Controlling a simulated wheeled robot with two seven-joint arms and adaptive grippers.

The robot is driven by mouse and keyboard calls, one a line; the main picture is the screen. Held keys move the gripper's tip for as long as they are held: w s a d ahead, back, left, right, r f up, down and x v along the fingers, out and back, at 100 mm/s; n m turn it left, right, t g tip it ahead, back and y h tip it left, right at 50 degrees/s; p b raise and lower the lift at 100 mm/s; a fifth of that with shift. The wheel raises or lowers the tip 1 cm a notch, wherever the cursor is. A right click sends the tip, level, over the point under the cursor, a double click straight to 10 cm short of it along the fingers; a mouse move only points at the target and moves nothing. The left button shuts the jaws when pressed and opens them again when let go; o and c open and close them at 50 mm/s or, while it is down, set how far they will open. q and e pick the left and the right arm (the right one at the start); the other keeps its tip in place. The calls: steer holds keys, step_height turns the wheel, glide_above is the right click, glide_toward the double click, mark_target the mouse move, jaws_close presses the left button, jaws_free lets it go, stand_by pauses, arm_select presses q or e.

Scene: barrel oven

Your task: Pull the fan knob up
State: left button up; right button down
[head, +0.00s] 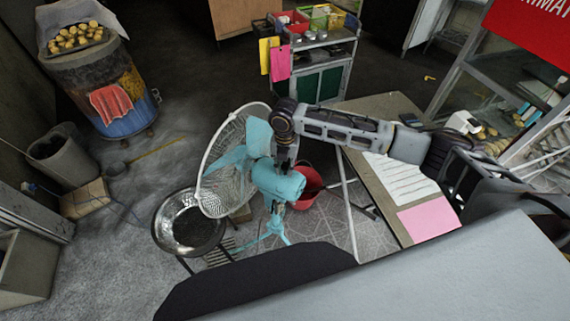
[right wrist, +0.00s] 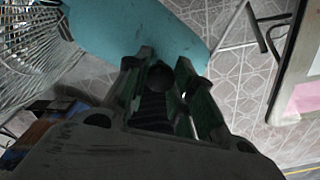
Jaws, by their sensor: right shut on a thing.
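The fan has a teal motor housing (head: 279,183) and a white wire cage (head: 212,187) facing left in the head view. My right gripper (head: 284,164) reaches down onto the top of the housing. In the right wrist view the teal housing (right wrist: 120,25) fills the top, and the two fingers of the gripper (right wrist: 165,68) stand on either side of a dark round knob (right wrist: 160,77). The gripper is shut on this knob. In the head view the gripper hides the knob. How far up the knob is, I cannot tell. My left gripper is not in view.
A table (head: 388,199) with papers stands right of the fan. A red bucket (head: 309,187) is behind it, and a metal bowl (head: 190,228) on a stand is at its left. The barrel oven (head: 103,88) is at the far left, with open floor between.

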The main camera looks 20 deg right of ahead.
mark_target(285, 167)
steer(key=shift+w+r, duration=0.15)
steer(key=shift+r, duration=0.1)
steer(key=c, duration=1.5)
jaws_free()
steer(key=o, duration=0.4)
steer(key=shift+s, duration=0.2)
steer(key=shift+c, duration=0.2)
steer(key=shift+f, duration=0.1)
step_height(285, 167, up, 12)
